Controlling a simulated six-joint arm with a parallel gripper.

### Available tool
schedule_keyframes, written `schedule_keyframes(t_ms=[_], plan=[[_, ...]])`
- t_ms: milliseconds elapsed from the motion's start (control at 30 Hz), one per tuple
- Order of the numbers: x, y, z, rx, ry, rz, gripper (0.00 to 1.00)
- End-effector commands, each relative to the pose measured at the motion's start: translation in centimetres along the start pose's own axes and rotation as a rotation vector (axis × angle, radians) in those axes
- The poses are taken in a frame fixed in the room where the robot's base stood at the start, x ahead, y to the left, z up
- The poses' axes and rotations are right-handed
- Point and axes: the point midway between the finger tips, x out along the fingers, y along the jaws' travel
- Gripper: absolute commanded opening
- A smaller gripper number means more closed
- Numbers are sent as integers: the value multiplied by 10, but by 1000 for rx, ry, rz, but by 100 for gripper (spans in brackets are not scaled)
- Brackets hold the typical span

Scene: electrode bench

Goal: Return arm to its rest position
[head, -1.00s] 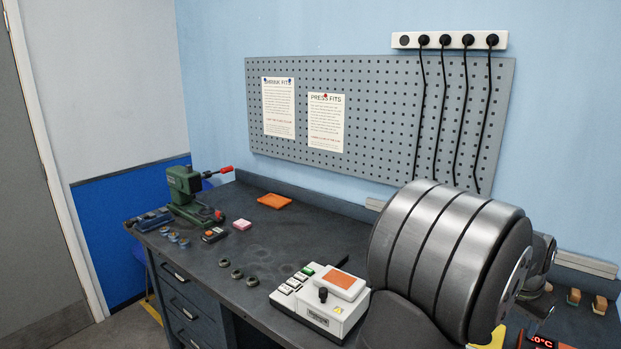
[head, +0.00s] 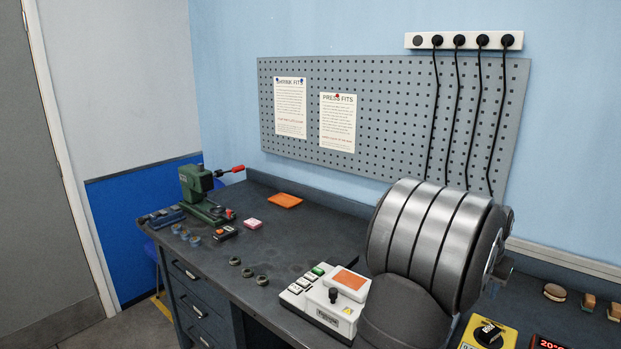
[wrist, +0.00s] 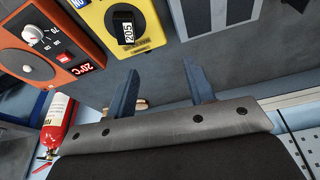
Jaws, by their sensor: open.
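My gripper (wrist: 160,80) shows at the middle of the wrist view.
A yellow box with a black knob (head: 488,334) and an orange box with a 20°C display (wrist: 50,45) lie near the gripper. A fire extinguisher (wrist: 58,122) is at lower left in the wrist view. A white control box (head: 325,303) stands beside my arm; a green press (head: 199,190) is farther left.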

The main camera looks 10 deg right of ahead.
Motion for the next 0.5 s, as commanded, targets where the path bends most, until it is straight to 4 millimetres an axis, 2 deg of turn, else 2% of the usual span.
schedule_keyframes(t_ms=[100,267,500], plan=[[4,-25,-4,-43,-1,-13,49],[6,-53,-8,-91,-1,-28,49],[31,-54,0,-93,-2,-28,49]])
